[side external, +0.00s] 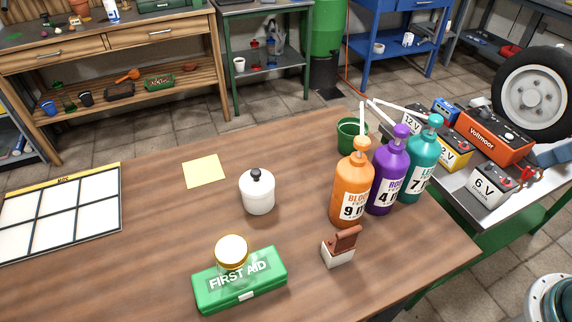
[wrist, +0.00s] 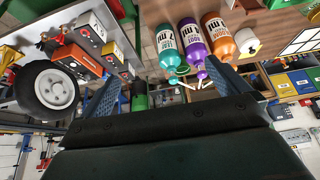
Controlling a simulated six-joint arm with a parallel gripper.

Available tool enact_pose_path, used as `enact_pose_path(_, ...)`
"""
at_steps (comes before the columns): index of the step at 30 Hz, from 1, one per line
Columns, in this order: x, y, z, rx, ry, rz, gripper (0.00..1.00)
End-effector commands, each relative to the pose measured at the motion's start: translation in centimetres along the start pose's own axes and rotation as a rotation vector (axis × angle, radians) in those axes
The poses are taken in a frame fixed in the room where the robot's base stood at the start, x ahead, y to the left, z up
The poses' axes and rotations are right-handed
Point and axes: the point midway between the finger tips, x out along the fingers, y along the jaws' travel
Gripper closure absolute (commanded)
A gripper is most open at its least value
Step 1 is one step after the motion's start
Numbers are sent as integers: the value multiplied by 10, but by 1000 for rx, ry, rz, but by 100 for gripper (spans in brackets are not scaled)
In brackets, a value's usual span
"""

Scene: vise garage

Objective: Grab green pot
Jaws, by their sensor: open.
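The green pot (side external: 346,131) stands on the wooden table in the side view, near its far edge. It is behind the orange bottle (side external: 352,190), which hides its lower right part. I cannot pick the pot out with certainty in the wrist view. My gripper (wrist: 167,74) shows only in the wrist view, its two blue-grey fingers spread wide apart with nothing between them in its grasp. The wrist picture is upside down, with the bottles beyond the fingers. My gripper is outside the side view.
A purple bottle (side external: 388,178) and a teal bottle (side external: 422,165) stand right of the orange one, pumps up. A white jar (side external: 257,194), yellow note (side external: 204,171), green first aid box (side external: 240,283) and small brown-and-white object (side external: 341,249) lie around. Batteries (side external: 491,186) crowd the right bench.

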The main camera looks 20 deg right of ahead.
Motion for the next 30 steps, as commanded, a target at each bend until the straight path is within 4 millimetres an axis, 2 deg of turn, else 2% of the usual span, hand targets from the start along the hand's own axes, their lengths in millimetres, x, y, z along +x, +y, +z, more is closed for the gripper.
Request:
enact_pose_path(8, -1, -4, -30, 99, -32, -13, 0)
enact_pose_path(17, 7, -14, -92, 316, -100, -28, 0)
enact_pose_path(23, 21, -19, -133, 467, -148, -28, 0)
enact_pose_path(30, 48, -26, -179, 645, -209, -18, 0)
